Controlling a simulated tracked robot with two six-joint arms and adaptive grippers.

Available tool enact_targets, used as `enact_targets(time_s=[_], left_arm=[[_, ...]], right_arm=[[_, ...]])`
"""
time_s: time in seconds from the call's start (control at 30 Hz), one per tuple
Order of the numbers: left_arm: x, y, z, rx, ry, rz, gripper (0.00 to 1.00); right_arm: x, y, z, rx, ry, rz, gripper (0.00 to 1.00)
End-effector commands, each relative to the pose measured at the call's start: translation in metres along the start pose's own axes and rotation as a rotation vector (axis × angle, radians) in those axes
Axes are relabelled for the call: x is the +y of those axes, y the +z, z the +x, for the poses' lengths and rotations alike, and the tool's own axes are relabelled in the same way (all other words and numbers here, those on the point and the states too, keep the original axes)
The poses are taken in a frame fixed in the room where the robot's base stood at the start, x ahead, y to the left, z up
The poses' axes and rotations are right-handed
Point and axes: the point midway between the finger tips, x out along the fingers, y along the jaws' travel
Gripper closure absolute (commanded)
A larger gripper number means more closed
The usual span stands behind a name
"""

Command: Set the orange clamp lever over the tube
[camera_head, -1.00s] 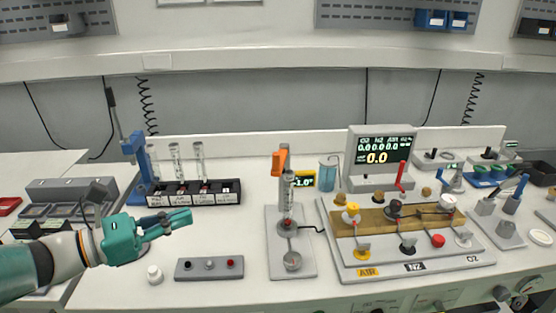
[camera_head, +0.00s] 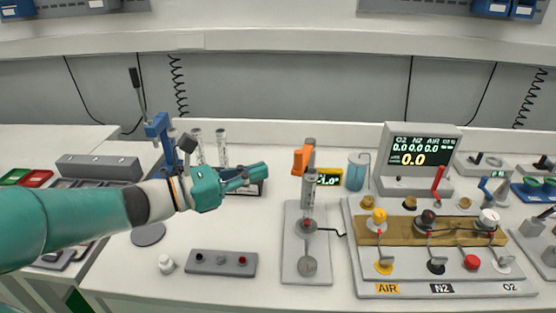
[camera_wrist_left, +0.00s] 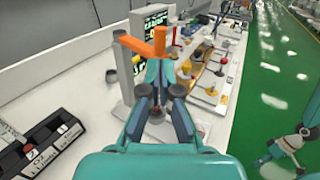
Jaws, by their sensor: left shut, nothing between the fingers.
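The orange clamp lever (camera_head: 301,160) sits near the top of a grey upright stand with a clear tube (camera_head: 309,188). The stand rises from a grey base plate (camera_head: 292,262). In the head view the lever sticks out to the left of the tube top. My left gripper (camera_head: 256,170) is shut and empty, left of the lever with a gap in the picture. In the left wrist view the lever (camera_wrist_left: 138,44) shows just beyond my shut fingers (camera_wrist_left: 160,76), which hide much of the tube. My right gripper (camera_wrist_left: 268,158) is small at the lower right there; its fingers are unclear.
A grey button box (camera_head: 222,262) and a white knob (camera_head: 166,264) lie in front. A rack of clear tubes (camera_head: 222,148) stands behind my left gripper. A valve board (camera_head: 440,288) and a display (camera_head: 420,155) are to the right.

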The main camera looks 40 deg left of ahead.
Motion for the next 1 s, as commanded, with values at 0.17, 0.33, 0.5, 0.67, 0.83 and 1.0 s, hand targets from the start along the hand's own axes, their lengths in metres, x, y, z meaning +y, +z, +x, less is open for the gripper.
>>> enact_targets(time_s=[0.17, 0.33, 0.5, 0.67, 0.83, 1.0], left_arm=[[-0.002, 0.001, 0.035, 0.0, -0.008, 0.0, 1.0], [-0.001, 0.001, 0.052, 0.0, -0.005, 0.001, 1.0], [-0.001, 0.0, 0.058, 0.0, -0.005, 0.001, 1.0], [-0.001, 0.0, 0.058, 0.0, -0.004, 0.001, 1.0], [-0.003, -0.001, 0.059, -0.001, -0.006, 0.002, 1.0], [-0.02, -0.004, 0.072, -0.003, -0.011, 0.004, 1.0]], right_arm=[[-0.002, 0.0, -0.006, 0.0, 0.0, 0.0, 0.47], [-0.003, 0.0, -0.008, 0.0, 0.0, 0.0, 0.47], [-0.003, 0.0, -0.008, 0.0, 0.0, 0.0, 0.47], [-0.003, 0.0, -0.008, 0.0, 0.0, 0.0, 0.47], [-0.002, 0.0, -0.006, 0.0, 0.0, 0.0, 0.47], [0.003, 0.0, 0.01, 0.0, 0.0, 0.0, 0.47]])
